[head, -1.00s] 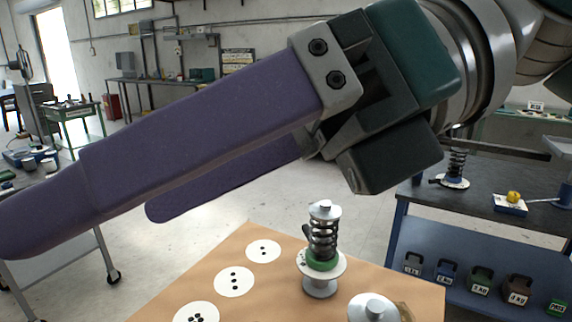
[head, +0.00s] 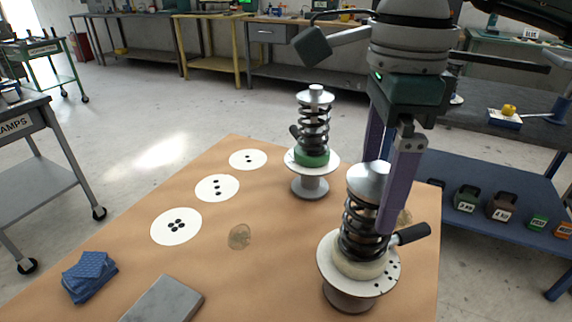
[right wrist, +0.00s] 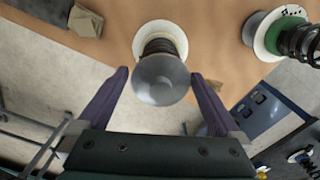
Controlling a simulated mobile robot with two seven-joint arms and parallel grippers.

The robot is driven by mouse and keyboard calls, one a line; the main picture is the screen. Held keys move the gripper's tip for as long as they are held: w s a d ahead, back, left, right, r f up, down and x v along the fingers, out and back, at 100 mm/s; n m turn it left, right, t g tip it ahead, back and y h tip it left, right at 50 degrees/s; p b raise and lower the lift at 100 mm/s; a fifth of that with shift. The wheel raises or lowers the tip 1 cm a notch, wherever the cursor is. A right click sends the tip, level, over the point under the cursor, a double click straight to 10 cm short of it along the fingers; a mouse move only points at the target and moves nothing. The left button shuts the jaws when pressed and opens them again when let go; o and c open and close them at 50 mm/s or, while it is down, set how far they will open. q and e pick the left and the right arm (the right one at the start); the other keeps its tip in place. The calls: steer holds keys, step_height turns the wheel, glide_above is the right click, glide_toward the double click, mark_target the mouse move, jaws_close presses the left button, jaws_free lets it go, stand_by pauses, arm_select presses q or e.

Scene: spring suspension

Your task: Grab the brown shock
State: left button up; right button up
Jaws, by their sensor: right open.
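The nearer shock (head: 367,215) stands upright on a round white plate, with a black coil, silver cap, cream collar and black side handle. I cannot make out brown on it. A second shock (head: 314,125) with a green collar stands behind it to the left. My right gripper (head: 380,195) points down at the nearer shock, purple fingers open. In the right wrist view the nearer shock's silver cap (right wrist: 160,80) lies between the open fingers, with gaps on both sides. The green-collared shock (right wrist: 295,38) is off to the right there. My left gripper is not in view.
The tan tabletop (head: 265,285) holds white discs with black dots (head: 177,226), a blue cloth (head: 89,276) and a grey block (head: 165,300). A blue shelf (head: 470,175) with small weights stands on the right. The table's middle is mostly free.

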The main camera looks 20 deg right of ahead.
mark_target(363, 241)
steer(key=shift+f, duration=1.5)
jaws_close()
steer(key=shift+w+r, duration=0.1)
